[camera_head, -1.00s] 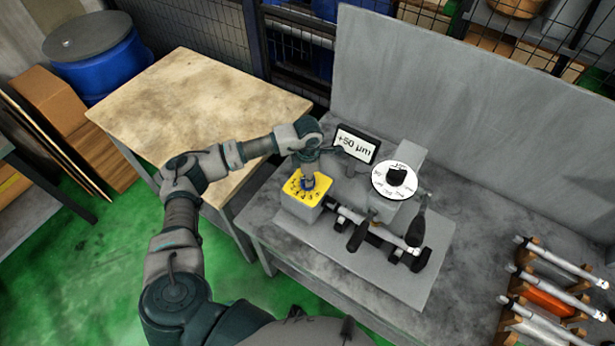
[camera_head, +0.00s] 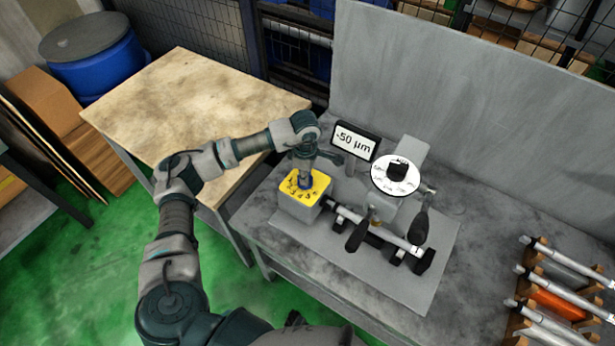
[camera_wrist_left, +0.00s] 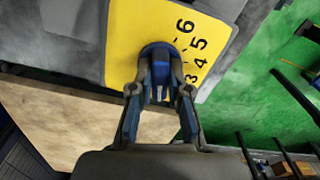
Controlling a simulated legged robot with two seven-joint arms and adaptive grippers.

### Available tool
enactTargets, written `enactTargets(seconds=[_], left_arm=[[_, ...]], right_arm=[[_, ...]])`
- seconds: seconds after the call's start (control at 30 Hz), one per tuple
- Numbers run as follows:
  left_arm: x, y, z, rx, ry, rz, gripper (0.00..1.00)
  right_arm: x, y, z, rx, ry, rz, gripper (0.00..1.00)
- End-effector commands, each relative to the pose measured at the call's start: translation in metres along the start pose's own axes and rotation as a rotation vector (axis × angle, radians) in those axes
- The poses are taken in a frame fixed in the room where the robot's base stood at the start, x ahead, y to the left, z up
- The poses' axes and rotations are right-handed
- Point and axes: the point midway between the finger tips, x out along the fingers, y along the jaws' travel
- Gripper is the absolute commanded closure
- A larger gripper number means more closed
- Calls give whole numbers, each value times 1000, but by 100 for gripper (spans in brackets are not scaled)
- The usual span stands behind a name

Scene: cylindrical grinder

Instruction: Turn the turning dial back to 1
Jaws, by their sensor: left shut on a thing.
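The turning dial (camera_head: 305,184) is a small blue knob on the yellow numbered face (camera_head: 322,182) of a grey box at the left of the grinder. My left gripper (camera_head: 305,172) points down onto it from above. In the left wrist view, my left gripper (camera_wrist_left: 160,82) is shut on the blue dial (camera_wrist_left: 157,49). The numbers 3, 4, 5 and 6 show on the yellow face (camera_wrist_left: 120,45) to the right of the dial; the rest are cut off or hidden. I cannot tell which number the dial points to. My right gripper is out of view.
A display (camera_head: 356,142) behind the box appears to read -50 µm. A white round scale (camera_head: 381,179) with a black knob (camera_head: 397,171) sits right of it. A shaft (camera_head: 372,228) lies along the grinder. Several shafts rest on a rack (camera_head: 510,318) at right. A wooden table (camera_head: 190,100) stands left.

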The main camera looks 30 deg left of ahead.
Motion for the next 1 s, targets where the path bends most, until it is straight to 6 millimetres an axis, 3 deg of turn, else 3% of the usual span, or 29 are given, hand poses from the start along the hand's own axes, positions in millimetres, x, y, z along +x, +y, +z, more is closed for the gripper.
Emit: enactTargets(seconds=[0.47, 0.5, 0.57, 0.87, 1.0], left_arm=[[0, 1, -6, 8, 10, 1, 100], [0, 2, -6, 8, 10, 2, 73], [0, 2, -6, 9, 8, 2, 58], [-2, 1, -1, 12, 5, 2, 58], [-15, 2, 0, 11, 4, 5, 58]], right_arm=[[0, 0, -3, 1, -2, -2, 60], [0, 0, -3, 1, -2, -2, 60], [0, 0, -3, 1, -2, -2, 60], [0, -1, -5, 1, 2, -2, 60], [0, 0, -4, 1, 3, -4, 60]])
